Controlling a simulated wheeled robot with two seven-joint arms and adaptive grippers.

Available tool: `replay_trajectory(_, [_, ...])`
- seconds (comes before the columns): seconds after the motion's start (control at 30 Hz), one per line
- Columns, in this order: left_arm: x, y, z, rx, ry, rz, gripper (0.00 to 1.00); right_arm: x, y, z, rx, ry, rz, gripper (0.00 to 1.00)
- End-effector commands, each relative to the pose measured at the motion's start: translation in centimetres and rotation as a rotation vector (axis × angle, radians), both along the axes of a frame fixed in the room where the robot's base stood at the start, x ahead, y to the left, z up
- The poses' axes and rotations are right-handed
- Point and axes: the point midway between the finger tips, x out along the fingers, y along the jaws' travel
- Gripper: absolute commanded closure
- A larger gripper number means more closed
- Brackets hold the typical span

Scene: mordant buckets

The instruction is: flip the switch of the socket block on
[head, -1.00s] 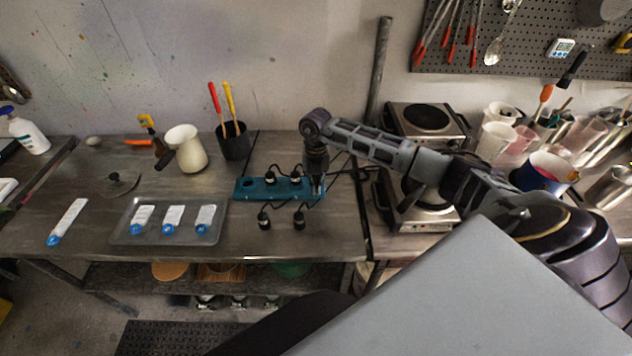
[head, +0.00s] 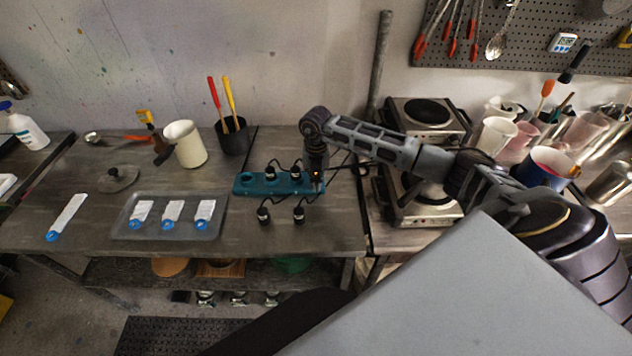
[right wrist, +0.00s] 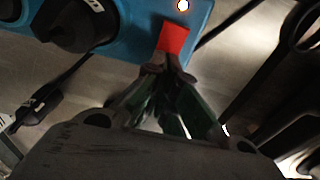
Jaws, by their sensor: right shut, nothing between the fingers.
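The teal socket block (head: 256,188) lies on the workbench with black plugs in it. Its right end is partly hidden by my right gripper (head: 317,186). In the right wrist view the blue block (right wrist: 128,43) carries a red switch (right wrist: 174,38) near its end. A small lamp (right wrist: 183,5) beside the switch glows, and an orange glow shows at the block in the head view. My right gripper (right wrist: 168,66) is shut and empty, its fingertips at the lower edge of the red switch; I cannot tell whether they touch it. My left gripper is out of view.
Two loose plugs (head: 264,214) (head: 299,214) with cords lie in front of the block. A tray (head: 150,229) with labelled items is to the left. A dark cup (head: 233,140) and a cream pitcher (head: 187,146) stand behind. Hot plates (head: 424,113) stand to the right.

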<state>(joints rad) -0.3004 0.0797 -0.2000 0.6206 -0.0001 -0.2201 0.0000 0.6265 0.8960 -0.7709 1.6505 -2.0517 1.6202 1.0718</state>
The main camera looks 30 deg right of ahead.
Motion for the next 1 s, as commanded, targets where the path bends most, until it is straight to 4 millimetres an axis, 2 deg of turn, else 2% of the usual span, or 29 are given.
replay_trajectory(0.3, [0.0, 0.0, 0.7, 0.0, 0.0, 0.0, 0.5, 0.0, 0.0, 1.2, -0.001, -0.001, 0.0, 1.0])
replay_trajectory(1.0, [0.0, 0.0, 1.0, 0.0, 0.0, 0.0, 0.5, 0.1, -0.4, 1.9, -0.001, -0.001, -0.001, 1.0])
